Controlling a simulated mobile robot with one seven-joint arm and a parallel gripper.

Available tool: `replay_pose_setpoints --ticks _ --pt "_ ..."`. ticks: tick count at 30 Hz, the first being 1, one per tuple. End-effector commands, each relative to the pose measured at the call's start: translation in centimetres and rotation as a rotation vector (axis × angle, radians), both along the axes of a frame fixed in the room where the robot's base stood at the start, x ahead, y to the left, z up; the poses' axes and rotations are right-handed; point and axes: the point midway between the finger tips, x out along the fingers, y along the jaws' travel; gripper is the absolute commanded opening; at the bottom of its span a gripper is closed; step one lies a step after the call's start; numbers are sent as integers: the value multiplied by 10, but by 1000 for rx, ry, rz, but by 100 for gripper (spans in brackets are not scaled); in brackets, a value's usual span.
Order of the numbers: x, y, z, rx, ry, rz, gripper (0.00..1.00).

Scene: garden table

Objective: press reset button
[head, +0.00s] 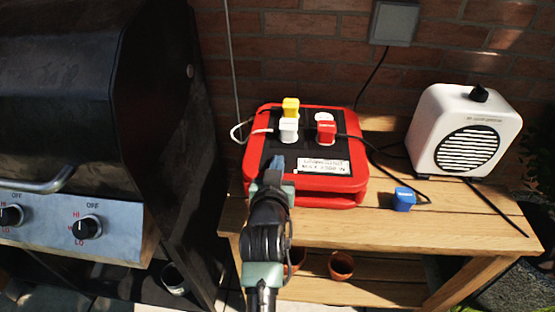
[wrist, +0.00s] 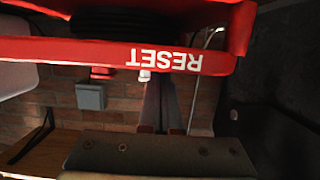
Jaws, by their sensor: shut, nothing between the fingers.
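The red cable reel box (head: 345,187) lies on the wooden table, with a dark top panel bearing a white label. In the upside-down wrist view, its red edge (wrist: 60,51) carries the word RESET (wrist: 168,58). I cannot make out the reset button itself in either view. My gripper (head: 277,163) is shut and empty at the box's near left side. In the wrist view its fingers (wrist: 160,84) reach up to the red edge by the lettering; I cannot tell whether they touch it.
Yellow (head: 291,107), white (head: 288,130) and red (head: 326,132) plugs stand on the box. A blue plug (head: 404,199) lies on the table (head: 440,232) to the right, before a white heater (head: 465,130). A black grill (head: 90,100) stands close on the left.

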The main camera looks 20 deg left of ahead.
Motion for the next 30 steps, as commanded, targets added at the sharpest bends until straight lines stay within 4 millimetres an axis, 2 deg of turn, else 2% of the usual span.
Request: replay_pose_setpoints --ticks 1,5,8,14,15,24,30 --pt "-2 0 -10 -6 23 -1 0" --pt "-1 -1 -5 -6 24 -1 0" --pt "1 -1 9 -6 21 -1 0" --pt "7 -2 48 -2 5 -2 0" --pt "-3 -4 42 0 6 -1 0" --pt "-55 -19 56 1 2 -1 0" --pt "-78 -26 63 1 0 -2 0"
